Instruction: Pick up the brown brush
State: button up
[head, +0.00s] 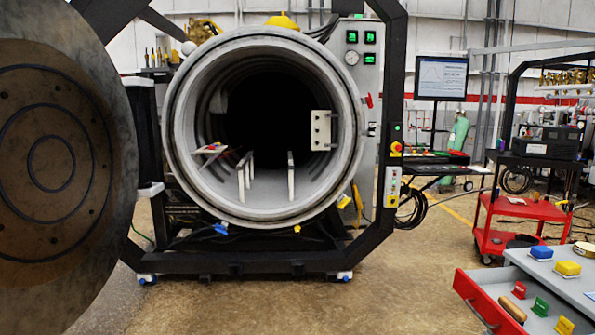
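A small brown, rounded object that looks like the brown brush (513,310) lies at the lower right. It is in or at the edge of the open red drawer (474,303) of a grey cabinet. It is small here, so its bristles cannot be made out. My gripper is not in view.
Red, green, blue and yellow blocks, such as the green block (540,306), lie around the drawer and cabinet top (550,270). The open round furnace (265,125) and its big door (55,165) fill the left. A red cart (520,208) stands behind. The floor (400,285) between is clear.

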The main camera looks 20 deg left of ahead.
aim_at(519, 315)
jog(key=z, duration=0.1)
jog(key=i, duration=1.4)
jog(key=z, duration=0.5)
